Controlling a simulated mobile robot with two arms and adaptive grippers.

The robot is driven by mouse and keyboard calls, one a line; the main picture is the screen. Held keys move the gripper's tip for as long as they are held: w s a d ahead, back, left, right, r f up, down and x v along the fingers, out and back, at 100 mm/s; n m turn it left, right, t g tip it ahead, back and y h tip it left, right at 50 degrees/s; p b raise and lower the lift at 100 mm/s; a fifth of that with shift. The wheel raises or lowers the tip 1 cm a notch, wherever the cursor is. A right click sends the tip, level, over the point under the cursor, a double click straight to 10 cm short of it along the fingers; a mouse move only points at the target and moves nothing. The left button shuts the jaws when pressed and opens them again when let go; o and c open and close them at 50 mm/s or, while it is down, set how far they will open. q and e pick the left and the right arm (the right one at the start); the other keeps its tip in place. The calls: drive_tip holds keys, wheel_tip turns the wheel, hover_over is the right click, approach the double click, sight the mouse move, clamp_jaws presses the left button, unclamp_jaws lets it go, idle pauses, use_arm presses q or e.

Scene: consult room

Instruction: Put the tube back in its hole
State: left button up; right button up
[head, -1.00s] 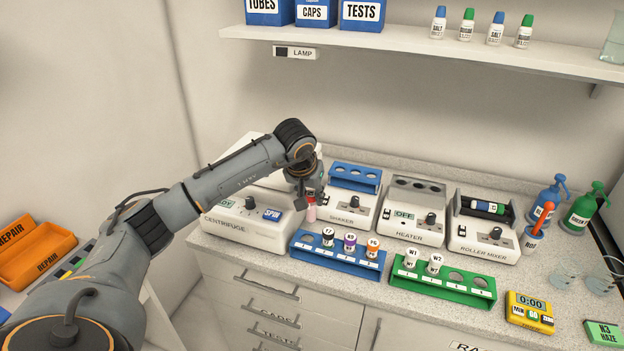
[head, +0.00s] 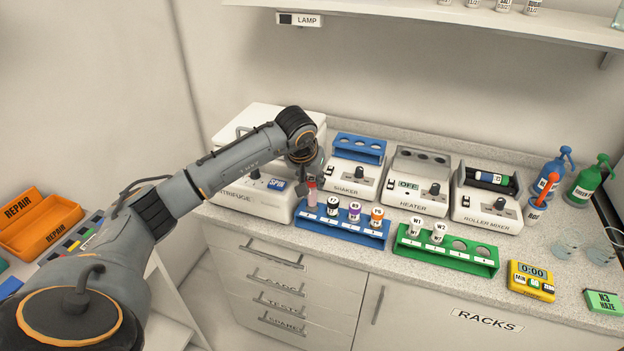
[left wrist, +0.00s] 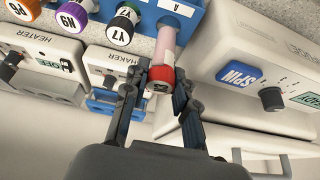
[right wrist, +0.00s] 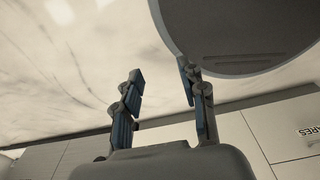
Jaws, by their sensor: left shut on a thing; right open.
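The tube has a red cap and a pale pink body. My left gripper (head: 307,184) is shut on the tube (head: 311,195) at its red cap. The tube stands about upright at the left end of the blue rack (head: 346,232) on the counter. In the left wrist view the tube (left wrist: 166,42) lies between the fingers (left wrist: 160,80), its far end at the rack's end place. I cannot tell whether its bottom is inside the hole. Three capped tubes, Y7 (head: 333,207), N9 (head: 354,210) and P6 (head: 376,214), stand in the other places. My right gripper (right wrist: 160,75) is open and empty.
The centrifuge (head: 262,203) stands close behind and left of the rack. The shaker (head: 350,183), heater (head: 414,192) and roller mixer (head: 485,212) line the back. A green rack (head: 444,258) with W1 and W2 stands to the right.

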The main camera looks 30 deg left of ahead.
sight(312, 195)
use_arm(q)
drive_tip(key=shift+f, duration=0.15)
use_arm(e)
drive_tip(key=shift+w+a+f, duration=0.2)
drive_tip(key=shift+w, duration=0.5)
use_arm(q)
drive_tip(key=shift+b, duration=0.35)
use_arm(e)
drive_tip(key=shift+f, duration=0.1)
use_arm(q)
drive_tip(key=shift+f, duration=0.1)
use_arm(e)
drive_tip(key=shift+s+f, duration=0.1)
drive_tip(key=shift+f, duration=0.05)
use_arm(q)
drive_tip(key=shift+f+b, duration=0.95)
drive_tip(key=shift+f, duration=0.1)
drive_tip(key=shift+f+b, duration=1)
drive_tip(key=shift+f, duration=0.25)
use_arm(e)
drive_tip(key=shift+d+f, duration=0.15)
drive_tip(key=shift+f, duration=1.7)
use_arm(q)
drive_tip(key=o, duration=1.1)
